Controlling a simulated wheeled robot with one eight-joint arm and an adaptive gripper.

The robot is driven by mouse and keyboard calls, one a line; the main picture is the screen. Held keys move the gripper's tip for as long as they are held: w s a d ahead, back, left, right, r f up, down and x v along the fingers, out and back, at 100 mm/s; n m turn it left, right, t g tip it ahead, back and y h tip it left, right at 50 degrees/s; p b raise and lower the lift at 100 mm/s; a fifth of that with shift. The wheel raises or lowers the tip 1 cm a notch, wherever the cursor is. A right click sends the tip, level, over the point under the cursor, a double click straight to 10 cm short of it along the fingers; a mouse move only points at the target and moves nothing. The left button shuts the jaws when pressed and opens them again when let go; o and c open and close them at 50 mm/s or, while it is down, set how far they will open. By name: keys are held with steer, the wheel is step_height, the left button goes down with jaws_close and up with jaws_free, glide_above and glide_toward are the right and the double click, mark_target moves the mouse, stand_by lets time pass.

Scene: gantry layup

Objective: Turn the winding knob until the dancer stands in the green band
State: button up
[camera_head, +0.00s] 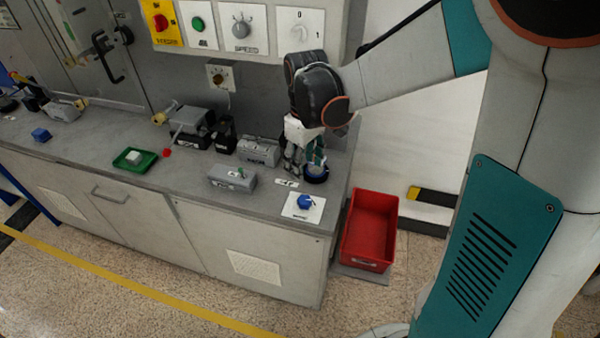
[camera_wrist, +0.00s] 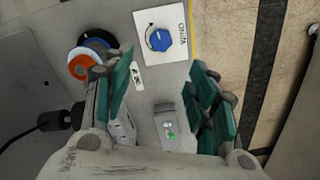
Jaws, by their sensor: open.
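The winding knob (camera_head: 304,202) is a blue knob on a white plate at the right front end of the bench. In the wrist view the blue knob (camera_wrist: 160,39) shows a white pointer mark, with a curved arrow and the word WIND on its plate. My gripper (camera_head: 305,160) is open and empty, above the bench behind the knob. In the wrist view my gripper (camera_wrist: 163,78) has its fingers apart, with the knob beyond their tips and not touched. A narrow vertical strip with green and red marks (camera_head: 68,30) is at the upper left; I cannot make out the dancer.
A round spool (camera_wrist: 85,58) lies beside the knob plate, close to my left finger. Grey blocks (camera_head: 232,178) and a green tray (camera_head: 135,160) stand on the bench. A red bin (camera_head: 370,230) is on the floor at right. A control panel (camera_head: 240,28) hangs above.

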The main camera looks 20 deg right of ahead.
mark_target(304, 199)
step_height(304, 199, down, 14)
steer(key=b, duration=0.4)
steer(key=shift+r+b, duration=0.25)
steer(key=shift+b, duration=0.1)
steer(key=c, duration=1.1)
